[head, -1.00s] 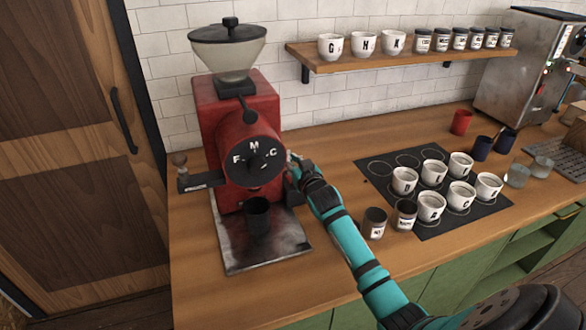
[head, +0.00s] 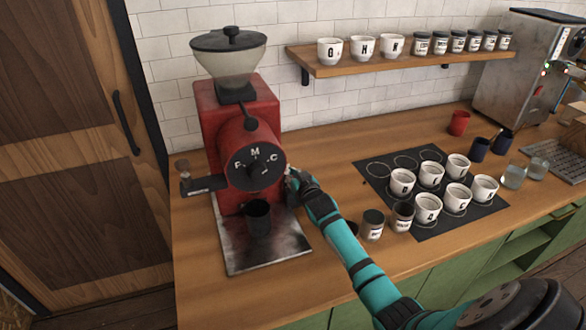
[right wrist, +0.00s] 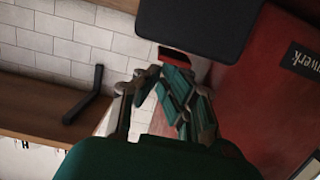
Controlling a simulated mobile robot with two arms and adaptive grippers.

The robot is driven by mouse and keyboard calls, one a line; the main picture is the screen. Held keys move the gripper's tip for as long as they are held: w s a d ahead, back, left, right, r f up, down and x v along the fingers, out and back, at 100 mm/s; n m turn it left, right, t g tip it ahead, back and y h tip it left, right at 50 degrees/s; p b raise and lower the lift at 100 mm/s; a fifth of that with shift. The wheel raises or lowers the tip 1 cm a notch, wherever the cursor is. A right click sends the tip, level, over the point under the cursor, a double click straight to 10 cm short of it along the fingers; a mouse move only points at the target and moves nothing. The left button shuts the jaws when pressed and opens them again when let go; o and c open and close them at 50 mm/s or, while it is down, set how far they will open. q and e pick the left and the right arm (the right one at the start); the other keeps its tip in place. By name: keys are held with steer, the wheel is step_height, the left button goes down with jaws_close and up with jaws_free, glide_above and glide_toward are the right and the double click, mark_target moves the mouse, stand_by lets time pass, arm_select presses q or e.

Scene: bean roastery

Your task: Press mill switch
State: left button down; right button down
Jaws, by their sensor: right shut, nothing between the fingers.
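The red mill (head: 222,108) stands at the left of the counter with a glass hopper (head: 228,62) on top and a black dial (head: 256,167) marked with letters on its front. My right gripper (head: 292,180) is at the mill's right side, its fingertips partly hidden. In the right wrist view the fingers (right wrist: 160,73) are shut and empty, beside the mill's red side (right wrist: 262,85). A small red piece (right wrist: 174,56) with a dark edge shows at the fingertips, below a dark block (right wrist: 198,22). I cannot tell whether it is the switch or whether the fingers touch it. My left gripper is out of view.
A dark cup (head: 257,216) stands on the metal tray (head: 262,252) in front of the mill. Dark jars (head: 373,226) and white cups on a black mat (head: 440,226) are right of my forearm. A wall shelf (head: 390,62) is above.

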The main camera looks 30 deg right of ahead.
steer(key=shift+w+d+r+p, duration=0.1)
steer(key=shift+w+r+p, duration=0.05)
steer(key=shift+r+p, duration=0.9)
steer(key=shift+w+r+p, duration=0.15)
steer(key=shift+r+p, duration=0.65)
steer(key=shift+r, duration=0.3)
steer(key=r+b+v, duration=0.1)
steer(key=b+v, duration=0.1)
steer(key=v, duration=0.8)
steer(key=shift+w, duration=0.1)
